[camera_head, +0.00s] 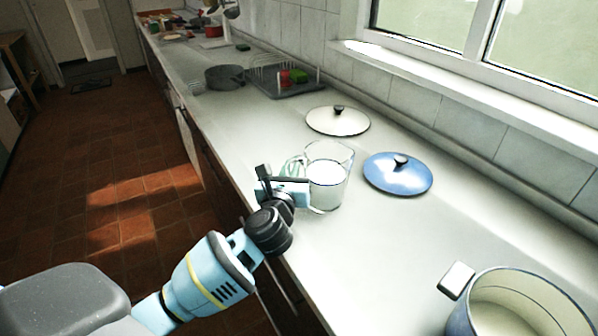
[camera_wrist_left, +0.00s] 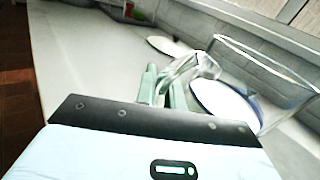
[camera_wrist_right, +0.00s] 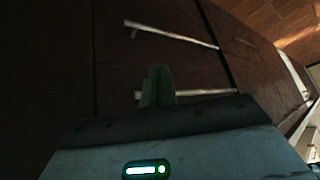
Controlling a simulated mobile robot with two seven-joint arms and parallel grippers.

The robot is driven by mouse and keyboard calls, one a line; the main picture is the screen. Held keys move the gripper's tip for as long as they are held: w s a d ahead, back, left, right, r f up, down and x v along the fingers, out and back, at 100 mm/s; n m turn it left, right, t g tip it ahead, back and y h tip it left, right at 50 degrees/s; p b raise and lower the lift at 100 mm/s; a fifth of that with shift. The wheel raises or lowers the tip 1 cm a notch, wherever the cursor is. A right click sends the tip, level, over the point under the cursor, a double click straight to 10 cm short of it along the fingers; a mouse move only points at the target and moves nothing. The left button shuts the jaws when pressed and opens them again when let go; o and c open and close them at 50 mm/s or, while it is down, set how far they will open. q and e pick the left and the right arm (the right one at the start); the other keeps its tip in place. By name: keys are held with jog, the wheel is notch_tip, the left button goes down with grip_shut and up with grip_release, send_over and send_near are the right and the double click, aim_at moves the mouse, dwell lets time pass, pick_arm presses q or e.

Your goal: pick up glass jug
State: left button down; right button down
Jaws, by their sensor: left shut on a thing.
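The clear glass jug (camera_head: 328,178) stands upright on the pale worktop, near its front edge, and looks white in its lower part. It also shows at the right of the left wrist view (camera_wrist_left: 262,75), with its curved handle toward my gripper. My left gripper (camera_head: 300,187) is at the jug's left side, shut on the handle. In the left wrist view its green fingers (camera_wrist_left: 165,88) meet the handle. My right gripper (camera_wrist_right: 157,86) shows only in the right wrist view, its fingers together and empty in front of dark cabinet fronts.
A blue lid (camera_head: 398,174) lies close right of the jug, and a cream lid (camera_head: 338,121) behind it. A large pot (camera_head: 520,305) stands at the front right. A grey pan (camera_head: 225,78) and a dish rack (camera_head: 285,80) are farther back. Worktop between jug and pot is clear.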

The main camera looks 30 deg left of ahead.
pick_arm(q)
jog(key=shift+r, duration=0.3)
jog(key=shift+r, duration=1)
jog(key=s+a+r, duration=0.1)
jog(key=s, duration=0.6)
jog(key=s+a+r, duration=0.1)
jog(key=s+a, duration=0.1)
jog(key=s, duration=0.6)
jog(key=shift+s+a+r+p, duration=0.2)
jog(key=shift+a+r+p, duration=0.1)
jog(key=shift+p, duration=0.1)
jog(key=shift+s, duration=0.1)
jog(key=shift+s, duration=0.1)
